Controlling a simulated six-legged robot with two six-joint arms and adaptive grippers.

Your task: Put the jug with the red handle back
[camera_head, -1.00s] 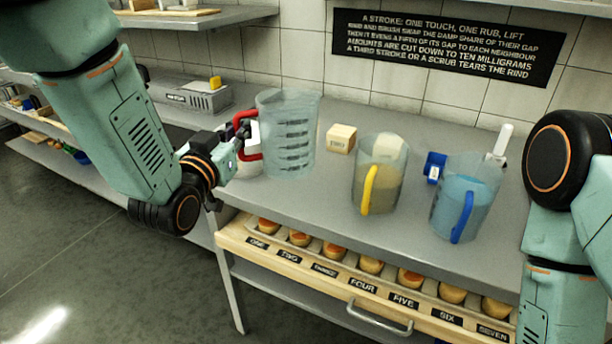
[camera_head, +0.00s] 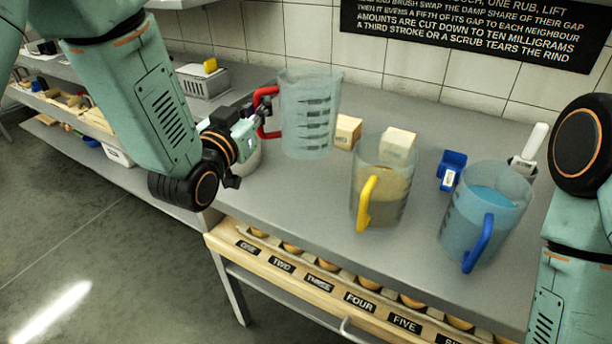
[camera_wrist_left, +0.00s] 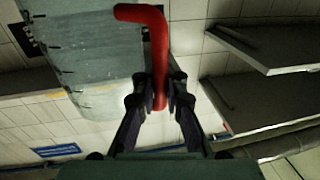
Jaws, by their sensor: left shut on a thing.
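The clear jug with the red handle (camera_head: 308,115) is at the back left of the counter in the head view, looking upright and empty. My left gripper (camera_head: 262,112) is shut on its red handle (camera_head: 270,92), left of the body. In the left wrist view the two fingers (camera_wrist_left: 160,92) pinch the red handle (camera_wrist_left: 158,45), with the jug body (camera_wrist_left: 95,55) to the left. I cannot tell whether the jug's base touches the counter. My right arm shows at the right edge; its gripper is out of view.
A yellow-handled jug (camera_head: 378,190) and a blue-handled jug (camera_head: 485,215) stand front right. A pale block (camera_head: 347,132) is close beside the red-handled jug. A blue scoop-like item (camera_head: 451,168) lies further right.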

